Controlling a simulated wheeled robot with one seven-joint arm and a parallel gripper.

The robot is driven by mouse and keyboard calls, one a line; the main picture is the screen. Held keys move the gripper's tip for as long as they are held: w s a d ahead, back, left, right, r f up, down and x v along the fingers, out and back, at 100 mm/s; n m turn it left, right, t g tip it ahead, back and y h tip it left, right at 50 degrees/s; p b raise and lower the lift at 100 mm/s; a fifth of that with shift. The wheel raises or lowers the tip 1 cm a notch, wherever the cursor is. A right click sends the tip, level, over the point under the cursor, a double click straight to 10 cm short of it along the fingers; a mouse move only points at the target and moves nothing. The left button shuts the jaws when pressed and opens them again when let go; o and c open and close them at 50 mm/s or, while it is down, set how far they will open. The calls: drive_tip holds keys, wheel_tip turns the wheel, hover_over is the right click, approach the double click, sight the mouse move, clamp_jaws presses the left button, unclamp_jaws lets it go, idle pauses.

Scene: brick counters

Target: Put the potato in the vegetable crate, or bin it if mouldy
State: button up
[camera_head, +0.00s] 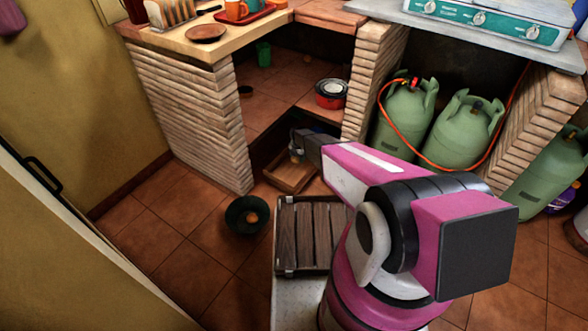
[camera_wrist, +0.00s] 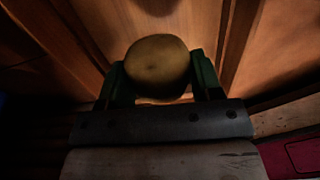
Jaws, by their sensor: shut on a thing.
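My gripper (camera_wrist: 157,78) is shut on the potato (camera_wrist: 157,58), which sits between its two green fingers in the wrist view. The potato is round and yellow-brown with a tiny dark speck. I see no mould on the side that shows; its other sides are hidden. In the head view my gripper (camera_head: 296,152) is over a shallow wooden crate (camera_head: 279,183) on the floor. Wooden boards fill the wrist view behind the potato. I cannot tell how high the potato is above the crate. A dark round bin (camera_head: 236,226) stands left of the crate with an orange-brown thing inside.
A red pot (camera_head: 331,98) and a green cup (camera_head: 264,55) are on the low shelf. Green gas bottles (camera_head: 405,115) stand at the right. Tiled floor is free around the bin.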

drive_tip(key=shift+f, duration=0.65)
drive_tip(key=o, duration=1)
drive_tip(key=shift+o, duration=0.2)
wheel_tip(320, 180, up, 11)
drive_tip(key=shift+f, duration=0.1)
